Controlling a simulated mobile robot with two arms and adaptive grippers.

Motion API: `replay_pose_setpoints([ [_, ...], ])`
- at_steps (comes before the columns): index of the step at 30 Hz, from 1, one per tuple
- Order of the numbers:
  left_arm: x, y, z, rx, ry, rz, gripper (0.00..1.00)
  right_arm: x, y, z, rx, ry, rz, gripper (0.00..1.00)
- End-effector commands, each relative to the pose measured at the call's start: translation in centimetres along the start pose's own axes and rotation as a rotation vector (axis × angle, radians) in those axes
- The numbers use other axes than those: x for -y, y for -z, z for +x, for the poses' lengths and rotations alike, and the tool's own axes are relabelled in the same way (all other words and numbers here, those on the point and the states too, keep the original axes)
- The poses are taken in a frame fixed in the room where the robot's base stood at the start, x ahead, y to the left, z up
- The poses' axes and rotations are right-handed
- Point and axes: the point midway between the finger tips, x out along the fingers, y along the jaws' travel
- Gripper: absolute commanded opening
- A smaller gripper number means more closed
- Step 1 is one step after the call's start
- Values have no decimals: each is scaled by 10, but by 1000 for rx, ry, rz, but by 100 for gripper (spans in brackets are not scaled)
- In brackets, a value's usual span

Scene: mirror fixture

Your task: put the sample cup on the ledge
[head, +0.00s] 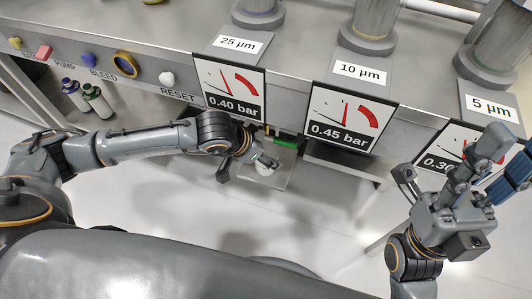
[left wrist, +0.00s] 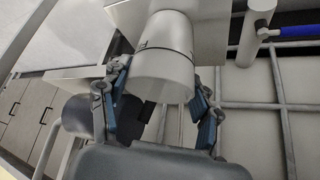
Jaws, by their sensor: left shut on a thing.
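The sample cup (head: 265,168) is a pale cylinder in the head view, mostly hidden by my left gripper (head: 262,158). In the left wrist view the cup (left wrist: 164,66) is larger, between the two fingers of my left gripper (left wrist: 160,100), which is shut on it. A small grey plate (head: 277,181), which looks like the ledge, lies under and beside the cup, below the panel. I cannot tell whether the cup touches it. My right gripper (head: 460,178) is raised at the right, its fingers spread and empty.
The grey panel (head: 190,45) carries buttons and gauge signs, including 0.40 bar (head: 232,95) and 0.45 bar (head: 345,117). A green handle (head: 286,143) sits just behind the cup. A blue-handled pipe (left wrist: 262,30) stands right of it in the wrist view. Two bottles (head: 85,97) stand at left.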

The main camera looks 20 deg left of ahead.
Motion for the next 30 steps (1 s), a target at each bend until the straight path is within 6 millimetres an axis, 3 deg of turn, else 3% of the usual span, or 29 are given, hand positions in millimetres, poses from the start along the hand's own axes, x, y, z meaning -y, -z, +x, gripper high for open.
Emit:
replay_pose_setpoints([
  [10, 0, -2, 4, -1, 1, 0, 50, 0, -1, -5, 1, 0, 0, 40],
  [11, 0, -1, 2, -1, 1, 0, 68, 0, -1, -3, 1, 0, 0, 40],
  [13, 0, -1, 2, 0, 1, 0, 82, 0, -1, -3, 2, 0, 0, 40],
  [14, 0, -1, 2, 0, 1, 0, 85, 0, -1, -3, 2, 0, 0, 40],
  [25, 0, 0, -1, 0, 0, -1, 85, 0, 0, 1, 1, 0, 0, 40],
  [30, 1, 2, -25, -1, 3, 0, 85, 0, 2, 11, 1, 0, 0, 40],
])
